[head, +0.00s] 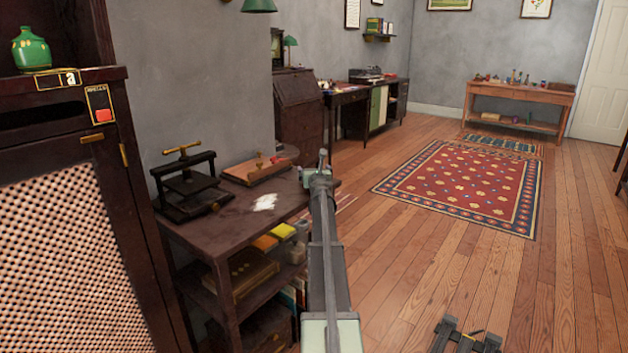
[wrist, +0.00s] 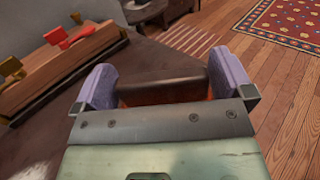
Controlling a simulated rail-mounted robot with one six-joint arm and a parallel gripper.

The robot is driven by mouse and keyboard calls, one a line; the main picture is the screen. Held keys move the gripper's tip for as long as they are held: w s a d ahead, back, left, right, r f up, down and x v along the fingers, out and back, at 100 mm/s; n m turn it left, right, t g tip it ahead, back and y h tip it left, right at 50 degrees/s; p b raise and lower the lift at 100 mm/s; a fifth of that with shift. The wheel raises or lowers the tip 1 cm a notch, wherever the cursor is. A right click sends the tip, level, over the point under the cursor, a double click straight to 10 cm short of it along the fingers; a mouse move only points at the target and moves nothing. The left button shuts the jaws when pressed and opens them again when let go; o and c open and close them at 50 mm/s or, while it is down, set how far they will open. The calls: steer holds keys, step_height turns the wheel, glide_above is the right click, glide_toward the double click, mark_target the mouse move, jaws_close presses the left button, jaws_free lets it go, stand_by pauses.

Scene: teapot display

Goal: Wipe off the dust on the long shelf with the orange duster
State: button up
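A dark wooden shelf unit (head: 215,232) stands at the left, with a pale dust patch (head: 264,202) on its top. Its dark top (wrist: 30,150) also shows in the wrist view. My gripper (head: 322,160) is at the right end of this top in the head view. In the wrist view, my gripper (wrist: 165,85) has its lilac fingers wide apart, one against each end of a dark brown block with an orange-red underside, which looks like the orange duster (wrist: 163,86). In the head view the duster cannot be made out. Whether it touches the top is unclear.
A black press (head: 187,185) and a wooden board with fittings (head: 260,168) stand on the top behind the dust. A tall cabinet (head: 70,220) is at the left.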

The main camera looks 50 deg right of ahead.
steer(key=c, duration=0.6)
step_height(320, 180, up, 20)
steer(key=p, duration=2)
